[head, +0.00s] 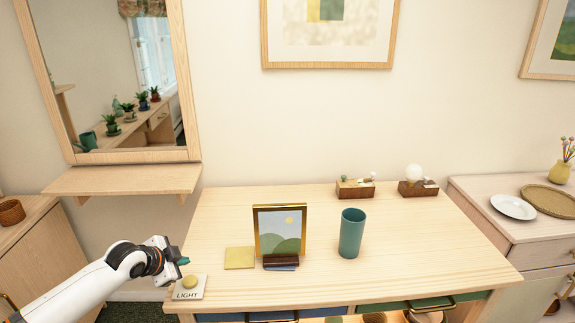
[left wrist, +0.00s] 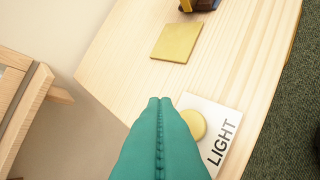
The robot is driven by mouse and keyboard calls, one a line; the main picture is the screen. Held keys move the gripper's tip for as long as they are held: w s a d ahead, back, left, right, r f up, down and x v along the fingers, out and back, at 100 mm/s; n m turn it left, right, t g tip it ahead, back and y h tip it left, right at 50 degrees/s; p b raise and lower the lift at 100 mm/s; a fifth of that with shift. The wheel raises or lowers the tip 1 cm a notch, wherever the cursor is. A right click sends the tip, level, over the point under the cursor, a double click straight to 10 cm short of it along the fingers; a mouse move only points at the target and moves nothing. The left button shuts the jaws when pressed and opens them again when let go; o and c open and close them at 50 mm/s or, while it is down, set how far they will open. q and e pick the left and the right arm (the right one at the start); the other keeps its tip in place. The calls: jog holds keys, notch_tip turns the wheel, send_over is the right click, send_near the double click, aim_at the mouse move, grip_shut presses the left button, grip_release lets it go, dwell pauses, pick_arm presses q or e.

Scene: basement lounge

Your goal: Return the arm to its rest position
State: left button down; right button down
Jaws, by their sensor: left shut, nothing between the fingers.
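My left arm comes in from the left in the head view. Its gripper (head: 184,261) is at the left edge of the wooden table (head: 330,292), beside a white plate marked LIGHT with a round yellow button (head: 190,282). In the left wrist view the teal fingers (left wrist: 160,104) are closed together with nothing between them. The yellow button (left wrist: 193,124) shows just right of the fingertips, partly hidden by a finger. I cannot tell whether the fingers touch the plate. My right gripper is not in view.
A yellow square (head: 239,258), a gold-framed picture (head: 280,231) and a teal cup (head: 351,233) stand or lie on the table. Two small wooden planters (head: 355,189) (head: 418,188) are at the back. A wall shelf (head: 125,180) under the mirror juts out above my arm. The table's right front is clear.

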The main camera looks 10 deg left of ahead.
pick_arm(q)
jog(key=s+d+f+n+g+h, duration=0.1)
jog(key=s+d+f, duration=0.4)
jog(key=s+d, duration=0.35)
jog(key=s+d+f+n+g, duration=0.15)
jog(key=s+d+f, duration=0.25)
jog(key=s+d, duration=0.4)
jog(key=s+r+n+g+y, duration=0.25)
jog(key=s+n, duration=0.45)
jog(key=s, duration=1)
notch_tip(320, 180, down, 26)
jog(key=s+g, duration=0.1)
jog(key=g, duration=0.1)
jog(key=s+a+f+g, duration=0.1)
jog(key=s+a+f, duration=0.1)
jog(key=s+f, duration=1.5)
jog(key=shift+a+m, duration=0.25)
jog(key=shift+m, duration=0.1)
